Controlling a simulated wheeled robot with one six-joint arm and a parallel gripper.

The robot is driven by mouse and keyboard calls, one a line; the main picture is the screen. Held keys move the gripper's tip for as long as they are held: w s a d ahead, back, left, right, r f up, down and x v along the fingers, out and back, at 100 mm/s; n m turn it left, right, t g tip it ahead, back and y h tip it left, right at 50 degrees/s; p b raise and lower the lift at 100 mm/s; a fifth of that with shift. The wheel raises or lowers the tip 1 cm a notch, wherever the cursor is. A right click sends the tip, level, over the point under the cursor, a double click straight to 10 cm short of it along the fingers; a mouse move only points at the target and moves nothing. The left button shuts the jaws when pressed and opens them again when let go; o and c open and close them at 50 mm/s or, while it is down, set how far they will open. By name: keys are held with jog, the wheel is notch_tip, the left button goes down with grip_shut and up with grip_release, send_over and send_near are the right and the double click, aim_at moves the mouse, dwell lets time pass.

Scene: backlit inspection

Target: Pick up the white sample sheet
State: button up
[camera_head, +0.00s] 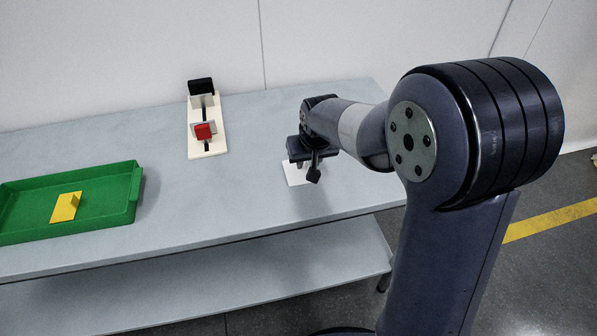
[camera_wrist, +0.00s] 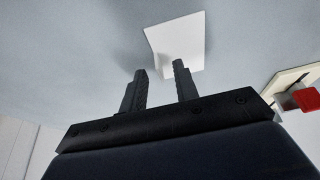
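The white sample sheet (camera_head: 294,174) lies on the grey table, partly hidden behind my gripper in the head view. No object shows between the fingers. The right fingertip overlaps the near edge of the sheet in the picture; I cannot tell whether it touches. In the head view my gripper (camera_head: 308,165) is at the sheet, low over the table.
A green tray (camera_head: 118,178) with a yellow piece (camera_head: 66,207) in it stands at the left. A white stand (camera_head: 206,140) with a red block (camera_head: 203,131) and a black block (camera_head: 201,86) is at the back. The grey table (camera_head: 240,200) is clear between tray and sheet.

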jog(key=shift+w+f, duration=0.25)
jog(key=shift+f, duration=0.3)
jog(key=shift+c, duration=0.3)
grip_shut()
jog(key=shift+r, duration=0.1)
